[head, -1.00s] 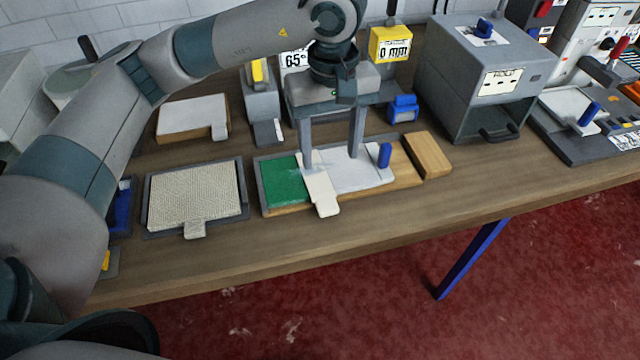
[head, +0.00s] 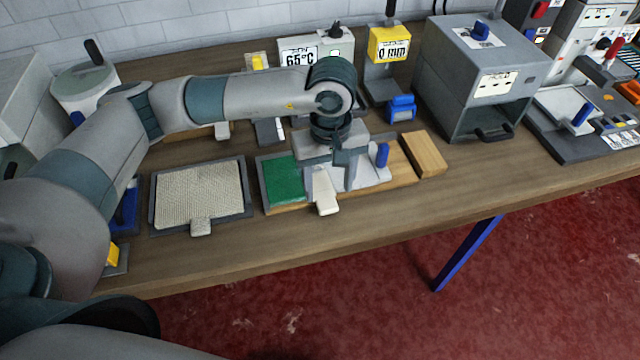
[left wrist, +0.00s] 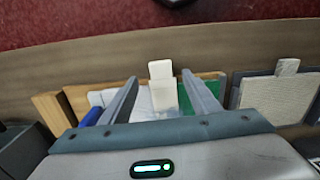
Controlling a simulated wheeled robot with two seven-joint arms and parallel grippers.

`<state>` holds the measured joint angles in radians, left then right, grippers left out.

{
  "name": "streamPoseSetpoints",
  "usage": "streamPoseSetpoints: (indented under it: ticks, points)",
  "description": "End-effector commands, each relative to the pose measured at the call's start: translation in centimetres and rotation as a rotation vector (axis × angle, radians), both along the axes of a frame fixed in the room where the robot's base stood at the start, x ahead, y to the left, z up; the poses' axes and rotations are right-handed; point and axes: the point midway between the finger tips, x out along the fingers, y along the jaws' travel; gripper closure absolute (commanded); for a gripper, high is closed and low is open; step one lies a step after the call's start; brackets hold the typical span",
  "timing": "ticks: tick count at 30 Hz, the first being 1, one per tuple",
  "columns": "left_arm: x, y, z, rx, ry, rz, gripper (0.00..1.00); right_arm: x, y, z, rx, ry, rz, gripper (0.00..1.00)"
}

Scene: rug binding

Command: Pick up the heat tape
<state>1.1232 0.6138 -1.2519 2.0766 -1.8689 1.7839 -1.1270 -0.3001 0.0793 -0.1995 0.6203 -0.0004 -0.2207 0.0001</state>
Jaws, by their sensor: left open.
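The heat tape, a pale white strip with a tab (head: 326,205), lies across the work board between the green piece (head: 284,180) and a light grey plate with a blue handle. Its tab sticks out past the board's near edge. My left gripper (head: 331,182) is open and points down close above the board, partly hiding the strip and plate. In the left wrist view the strip (left wrist: 161,84) shows between the two spread fingers (left wrist: 159,88), with a gap on each side. Whether the fingertips touch the board cannot be told. My right gripper is not in view.
A framed woven beige mat (head: 198,195) lies left of the board, and a wooden block (head: 425,154) to its right. A 65°C display box (head: 300,54), a yellow 0 mm gauge (head: 389,44) and a grey oven-like box (head: 484,75) stand behind. The table's front strip is clear.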

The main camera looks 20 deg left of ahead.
Motion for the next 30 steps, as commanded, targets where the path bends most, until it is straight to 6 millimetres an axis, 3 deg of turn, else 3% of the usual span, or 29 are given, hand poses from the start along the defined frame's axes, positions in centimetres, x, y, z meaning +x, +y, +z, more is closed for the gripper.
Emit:
streamPoseSetpoints:
  ticks: [8, 20, 30]
  points:
    - [-0.1, 0.1, -0.8, 0.0, 0.003, 0.0, 0.44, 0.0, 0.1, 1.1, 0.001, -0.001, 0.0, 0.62]
    - [-0.2, 0.1, -4.9, 0.001, 0.002, 0.0, 0.44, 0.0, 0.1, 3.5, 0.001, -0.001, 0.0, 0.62]
    - [-0.1, 0.1, -5.2, 0.0, 0.0, 0.0, 0.44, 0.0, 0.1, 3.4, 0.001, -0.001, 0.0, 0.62]
